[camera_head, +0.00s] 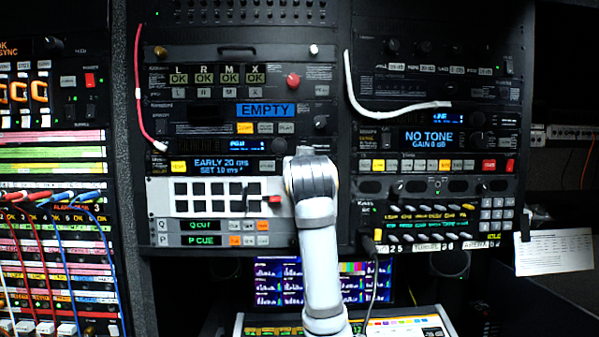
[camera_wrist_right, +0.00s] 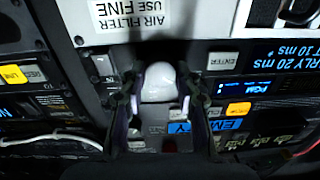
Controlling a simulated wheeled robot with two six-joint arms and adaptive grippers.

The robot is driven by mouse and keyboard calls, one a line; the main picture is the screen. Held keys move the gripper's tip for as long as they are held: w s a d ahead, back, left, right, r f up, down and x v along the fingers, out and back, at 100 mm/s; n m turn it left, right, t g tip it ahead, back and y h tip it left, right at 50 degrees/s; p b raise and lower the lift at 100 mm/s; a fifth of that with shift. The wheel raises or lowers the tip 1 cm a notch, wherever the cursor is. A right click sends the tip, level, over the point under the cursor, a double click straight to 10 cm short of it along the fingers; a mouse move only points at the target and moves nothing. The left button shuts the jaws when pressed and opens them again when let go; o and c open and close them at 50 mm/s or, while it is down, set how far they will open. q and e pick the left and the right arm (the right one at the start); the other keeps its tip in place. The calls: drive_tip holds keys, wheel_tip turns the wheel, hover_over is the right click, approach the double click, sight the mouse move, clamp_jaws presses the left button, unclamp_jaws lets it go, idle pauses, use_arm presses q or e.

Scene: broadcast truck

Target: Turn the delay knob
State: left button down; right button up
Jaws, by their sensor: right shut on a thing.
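The delay unit's blue display (camera_head: 219,169) reads "EARLY 20 ms" and "SET 10 ms" in the head view. It also shows at the right edge of the right wrist view (camera_wrist_right: 291,62). A pale, rounded knob (camera_wrist_right: 160,82) stands between the fingers of my right gripper (camera_wrist_right: 161,98), which is shut on it. In the head view my right wrist covers this knob and the gripper's fingertips. It lies just right of the delay display. My left gripper is in neither view.
A red knob (camera_head: 293,81) and an "EMPTY" display (camera_head: 265,110) are above. A red cable (camera_head: 138,80) hangs at left and a white cable (camera_head: 385,108) at right. A patch panel (camera_head: 55,220) with plugged cables stands far left. A screen (camera_head: 280,280) is below.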

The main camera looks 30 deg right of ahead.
drive_tip(key=m+b, duration=0.7)
drive_tip(key=m, duration=0.3)
drive_tip(key=shift+f, duration=0.15)
drive_tip(key=shift+m, duration=0.3)
idle(0.3)
drive_tip(key=o, duration=1.1)
drive_tip(key=shift+o, duration=0.2)
drive_tip(key=v, duration=1.2)
drive_tip(key=shift+f, duration=0.1)
